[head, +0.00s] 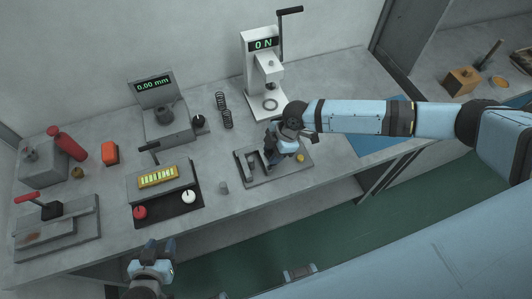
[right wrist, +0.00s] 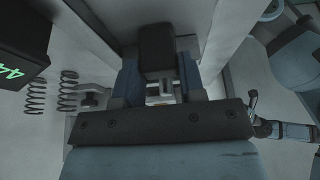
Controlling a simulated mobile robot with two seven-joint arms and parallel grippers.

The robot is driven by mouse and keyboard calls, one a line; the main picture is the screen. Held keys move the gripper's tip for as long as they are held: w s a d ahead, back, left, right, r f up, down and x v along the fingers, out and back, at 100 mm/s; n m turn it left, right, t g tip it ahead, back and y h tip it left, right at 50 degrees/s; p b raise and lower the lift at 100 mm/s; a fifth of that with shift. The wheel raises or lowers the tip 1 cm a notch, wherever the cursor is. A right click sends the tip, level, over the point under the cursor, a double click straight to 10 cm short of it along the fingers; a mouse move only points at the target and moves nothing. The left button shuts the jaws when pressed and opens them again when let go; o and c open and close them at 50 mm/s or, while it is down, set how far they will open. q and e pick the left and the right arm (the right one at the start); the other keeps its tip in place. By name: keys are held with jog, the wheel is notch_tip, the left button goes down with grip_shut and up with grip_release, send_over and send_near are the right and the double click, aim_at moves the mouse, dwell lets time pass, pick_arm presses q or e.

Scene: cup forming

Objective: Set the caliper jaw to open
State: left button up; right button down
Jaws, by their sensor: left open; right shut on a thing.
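A grey fixture plate (head: 265,179) with an upright metal bracket lies on the bench, right of centre. It looks like the caliper, though my right gripper covers much of it. A yellow knob (head: 299,158) sits at its right side. My right gripper (head: 274,155) points down over the plate and is shut on a part of the fixture. In the right wrist view a dark block (right wrist: 156,45) stands between my fingers; which part it is I cannot tell. My left gripper (head: 152,262) is open and empty in front of the bench's front edge.
A gauge reading 0.00 mm (head: 153,86) and a white press reading 0 N (head: 250,60) stand behind. Two springs (head: 224,110) lie between them.

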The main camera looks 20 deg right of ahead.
jog(key=shift+w+d, duration=0.1)
jog(key=shift+d, duration=0.1)
jog(key=c, duration=0.7)
grip_release()
jog(key=b+v, duration=0.1)
jog(key=v, duration=1.3)
